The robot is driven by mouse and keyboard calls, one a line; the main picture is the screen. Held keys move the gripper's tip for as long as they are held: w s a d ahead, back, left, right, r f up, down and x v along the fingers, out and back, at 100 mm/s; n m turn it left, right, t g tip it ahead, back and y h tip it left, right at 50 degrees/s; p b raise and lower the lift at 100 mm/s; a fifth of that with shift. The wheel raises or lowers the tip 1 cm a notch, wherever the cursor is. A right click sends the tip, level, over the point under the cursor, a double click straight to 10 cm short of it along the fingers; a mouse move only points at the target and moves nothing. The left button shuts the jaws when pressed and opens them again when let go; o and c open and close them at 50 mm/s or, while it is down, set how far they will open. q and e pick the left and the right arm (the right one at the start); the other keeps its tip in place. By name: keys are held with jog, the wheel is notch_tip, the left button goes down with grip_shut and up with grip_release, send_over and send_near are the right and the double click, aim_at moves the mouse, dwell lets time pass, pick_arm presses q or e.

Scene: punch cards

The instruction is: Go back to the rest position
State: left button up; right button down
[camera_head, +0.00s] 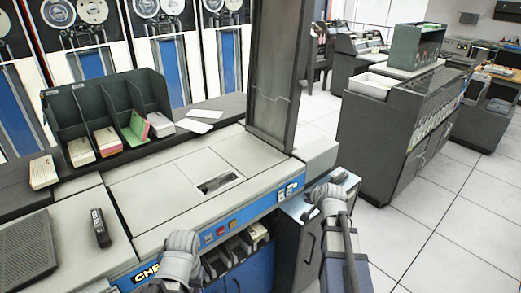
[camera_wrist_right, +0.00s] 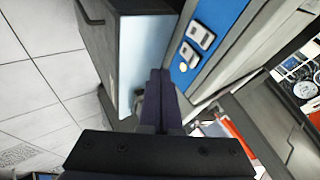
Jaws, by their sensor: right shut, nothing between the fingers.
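My right gripper (camera_head: 311,212) is beside the front right corner of the grey and blue machine (camera_head: 130,187) in the head view. Its dark fingers (camera_wrist_right: 160,96) are shut together and empty in the right wrist view, close to the machine's blue panel. A grey part of my left arm (camera_head: 183,248) shows at the bottom of the head view, in front of the machine; its fingers do not show.
A dark card rack (camera_head: 110,115) with several card stacks stands on the back ledge. A black stapler-like object (camera_head: 101,228) lies on the machine's left top. A dark post (camera_head: 276,75) rises behind. Open tiled floor (camera_head: 440,225) lies to the right, before a grey cabinet (camera_head: 385,130).

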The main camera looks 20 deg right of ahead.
jog(key=s+a+f+n+g+y+p, duration=0.15)
jog(key=a+n, duration=0.25)
jog(key=a, duration=0.5)
jog(key=s+a+n+g+p, duration=0.1)
jog(key=s+a+n+g, duration=0.15)
jog(key=a, duration=0.55)
pick_arm(q)
notch_tip(320, 180, up, 4)
jog(key=shift+r+p, duration=0.25)
jog(key=shift+p, duration=0.75)
pick_arm(e)
jog(key=s+a+n+g+h, duration=0.2)
jog(key=s+a+n+g, duration=0.3)
jog(key=s+a+n, duration=0.5)
jog(key=s+a, duration=0.5)
jog(key=s, duration=0.1)
jog(key=shift+r, duration=0.1)
pick_arm(q)
jog(key=shift+w+d, duration=0.1)
jog(key=shift+d, duration=0.6)
pick_arm(e)
jog(key=shift+d, duration=0.65)
